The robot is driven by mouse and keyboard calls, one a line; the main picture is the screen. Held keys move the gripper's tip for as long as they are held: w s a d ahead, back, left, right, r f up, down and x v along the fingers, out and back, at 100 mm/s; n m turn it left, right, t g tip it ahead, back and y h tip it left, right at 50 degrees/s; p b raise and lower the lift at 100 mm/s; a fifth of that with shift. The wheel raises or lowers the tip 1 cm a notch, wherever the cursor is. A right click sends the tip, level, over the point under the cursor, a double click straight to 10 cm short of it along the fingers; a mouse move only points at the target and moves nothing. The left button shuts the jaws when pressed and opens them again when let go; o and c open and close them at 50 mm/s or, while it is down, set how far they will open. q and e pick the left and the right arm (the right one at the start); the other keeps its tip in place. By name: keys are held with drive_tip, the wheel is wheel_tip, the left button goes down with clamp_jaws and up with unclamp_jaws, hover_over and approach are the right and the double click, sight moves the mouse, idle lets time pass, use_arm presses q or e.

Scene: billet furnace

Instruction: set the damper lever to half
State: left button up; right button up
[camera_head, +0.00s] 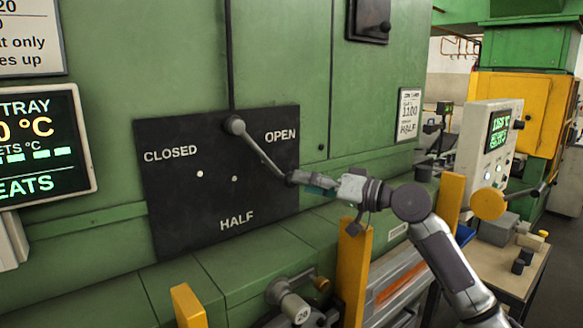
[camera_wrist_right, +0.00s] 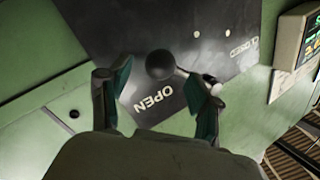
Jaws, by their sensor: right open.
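The damper lever (camera_head: 262,152) is a grey bar on a black plate (camera_head: 165,215) marked CLOSED at left, OPEN at right and HALF at the bottom. It hangs from a round pivot at the plate's top and slants down to the right, passing below the OPEN mark. My right gripper (camera_head: 300,180) is at the lever's lower end, reaching in from the right. In the right wrist view, the dark ball knob (camera_wrist_right: 160,64) shows between the open fingers of the right gripper (camera_wrist_right: 155,85); contact cannot be told. My left gripper is out of view.
A posted card (camera_head: 408,114) right of the plate reads HALF. Yellow posts (camera_head: 354,270) and a valve-like fitting (camera_head: 292,300) stand below the plate. A lit display (camera_head: 40,145) is at the left. A bench (camera_head: 510,275) with small items is at the right.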

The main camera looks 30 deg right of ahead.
drive_tip(key=p+x, duration=0.1)
drive_tip(key=x, duration=0.2)
drive_tip(key=shift+w+a+r, duration=0.15)
drive_tip(key=shift+w, duration=0.15)
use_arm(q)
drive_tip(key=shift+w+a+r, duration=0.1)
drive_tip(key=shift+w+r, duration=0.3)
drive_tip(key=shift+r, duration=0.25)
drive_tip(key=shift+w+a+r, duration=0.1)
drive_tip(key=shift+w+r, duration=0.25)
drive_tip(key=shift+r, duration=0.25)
use_arm(e)
drive_tip(key=shift+w+a, duration=0.15)
drive_tip(key=shift+w, duration=0.05)
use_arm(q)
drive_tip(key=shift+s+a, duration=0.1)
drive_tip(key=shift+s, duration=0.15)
use_arm(e)
clamp_jaws()
